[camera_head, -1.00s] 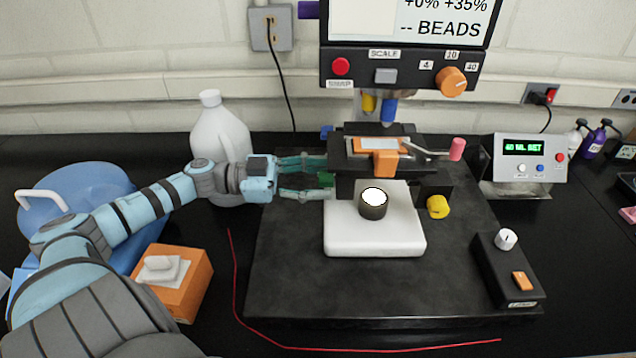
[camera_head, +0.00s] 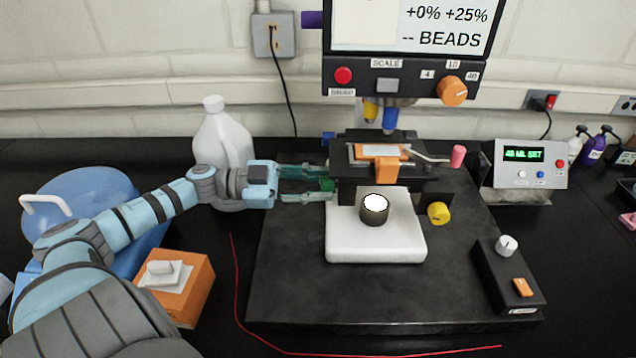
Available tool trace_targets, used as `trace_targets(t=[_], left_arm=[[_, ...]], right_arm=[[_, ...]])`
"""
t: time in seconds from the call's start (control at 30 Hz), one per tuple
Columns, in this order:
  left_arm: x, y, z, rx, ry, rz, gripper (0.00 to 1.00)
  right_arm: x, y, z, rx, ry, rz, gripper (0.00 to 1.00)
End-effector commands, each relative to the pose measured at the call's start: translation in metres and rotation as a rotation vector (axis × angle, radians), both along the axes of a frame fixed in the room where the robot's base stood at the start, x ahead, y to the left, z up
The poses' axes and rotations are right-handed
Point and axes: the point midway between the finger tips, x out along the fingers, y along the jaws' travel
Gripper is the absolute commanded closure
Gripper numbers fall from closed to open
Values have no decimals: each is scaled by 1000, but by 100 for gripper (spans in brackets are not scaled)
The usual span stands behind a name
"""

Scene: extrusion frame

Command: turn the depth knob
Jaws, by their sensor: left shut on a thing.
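A green knob (camera_head: 327,185) sits at the left side of the dark microscope stage (camera_head: 350,165), partly hidden by my fingers. My left gripper (camera_head: 318,185) reaches in from the left and is shut on this green knob, one finger above and one below. No label for depth shows on it. A yellow knob (camera_head: 439,213) is on the right side of the stage base. The screen (camera_head: 410,25) above reads "+0% +25%" and "-- BEADS". My right gripper is not in view.
A white jug (camera_head: 222,145) stands behind my left wrist. An orange tissue box (camera_head: 175,285) and a blue container (camera_head: 85,195) are near my left arm. A white block with a round lamp (camera_head: 374,209) is below the stage. A small control box (camera_head: 508,275) sits at right.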

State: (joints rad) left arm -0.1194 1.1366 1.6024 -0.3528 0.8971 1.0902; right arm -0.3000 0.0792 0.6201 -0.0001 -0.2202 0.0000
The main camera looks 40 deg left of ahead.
Motion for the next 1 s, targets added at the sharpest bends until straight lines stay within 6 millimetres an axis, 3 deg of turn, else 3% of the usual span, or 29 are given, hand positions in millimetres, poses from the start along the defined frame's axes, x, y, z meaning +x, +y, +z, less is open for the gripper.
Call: trace_targets(t=[0.6,1.0], left_arm=[[1,1,2,286,-379,3,100],[1,1,2,367,-486,2,100]], right_arm=[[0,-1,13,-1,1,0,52],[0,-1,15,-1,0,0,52]])
